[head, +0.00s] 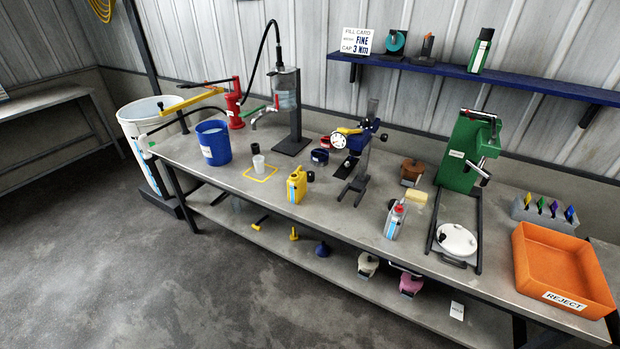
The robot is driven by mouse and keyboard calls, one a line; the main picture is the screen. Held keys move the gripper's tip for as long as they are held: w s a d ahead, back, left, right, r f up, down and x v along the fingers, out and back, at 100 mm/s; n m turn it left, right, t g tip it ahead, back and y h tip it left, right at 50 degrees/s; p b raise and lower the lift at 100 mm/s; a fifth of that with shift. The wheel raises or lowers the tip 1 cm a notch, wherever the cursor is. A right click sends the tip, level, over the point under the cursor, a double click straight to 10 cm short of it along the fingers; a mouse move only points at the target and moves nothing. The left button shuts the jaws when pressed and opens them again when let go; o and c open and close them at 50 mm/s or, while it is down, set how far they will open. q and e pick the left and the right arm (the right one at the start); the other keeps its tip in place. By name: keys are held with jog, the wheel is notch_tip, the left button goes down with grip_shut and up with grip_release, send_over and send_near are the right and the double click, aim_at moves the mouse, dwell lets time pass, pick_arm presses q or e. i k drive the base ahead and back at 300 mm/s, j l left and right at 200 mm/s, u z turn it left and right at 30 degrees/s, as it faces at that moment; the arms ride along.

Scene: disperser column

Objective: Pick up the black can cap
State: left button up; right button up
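A small black round piece (310,176), which looks like the can cap, shows right beside the upper part of the yellow can (296,187) on the workbench. I cannot tell if it touches the can. A small black cylinder (255,149) stands farther left, behind a white cup (258,163). Neither of my grippers is in view.
The workbench (220,182) also carries a blue bucket (213,143), a blue gauge stand (362,145), a white-and-red bottle (395,220), a green press (465,150) and an orange reject tray (560,265). A lower shelf holds funnels and small items. Floor in front is clear.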

aim_at(310, 173)
jog(key=i+j+z, duration=0.3)
jog(key=i+j, duration=0.15)
jog(key=j, duration=0.2)
jog(key=i+j+z, duration=0.15)
jog(key=j, duration=0.2)
jog(key=i+j+z, duration=0.1)
jog(key=j, duration=0.3)
jog(key=i+j+z, duration=0.15)
jog(key=i+j, duration=0.15)
jog(key=i+j+z, duration=0.15)
jog(key=j, duration=0.35)
jog(key=i+j+z, duration=0.15)
jog(key=j, duration=0.25)
jog(key=j+z, duration=0.15)
jog(key=j, duration=0.3)
